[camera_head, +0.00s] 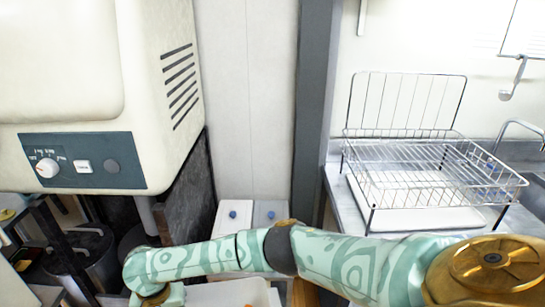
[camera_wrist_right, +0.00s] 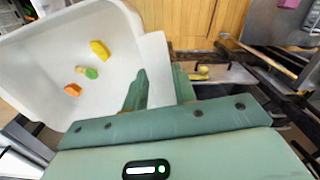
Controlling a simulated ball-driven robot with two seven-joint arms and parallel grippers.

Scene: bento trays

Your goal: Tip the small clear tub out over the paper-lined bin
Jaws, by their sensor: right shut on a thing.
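A pale, whitish tub (camera_wrist_right: 45,60) fills the left of the right wrist view, with a few small yellow, green and orange pieces inside. My right gripper (camera_wrist_right: 158,75) is shut on its wall, one green finger inside and one outside. The tub looks tilted in that view. In the head view, part of a white container (camera_head: 232,292) shows at the bottom edge, beside the end of my right arm; the fingers are hidden there. A dark round container (camera_head: 85,265) stands at lower left; I cannot tell whether it is the paper-lined bin. My left gripper is not in view.
A cream machine with a control panel (camera_head: 85,160) overhangs the left side. A wire dish rack (camera_head: 420,165) stands on the right counter, behind my arm. Dark metal bars (camera_wrist_right: 265,55) and a yellowish piece (camera_wrist_right: 203,70) lie right of the gripper.

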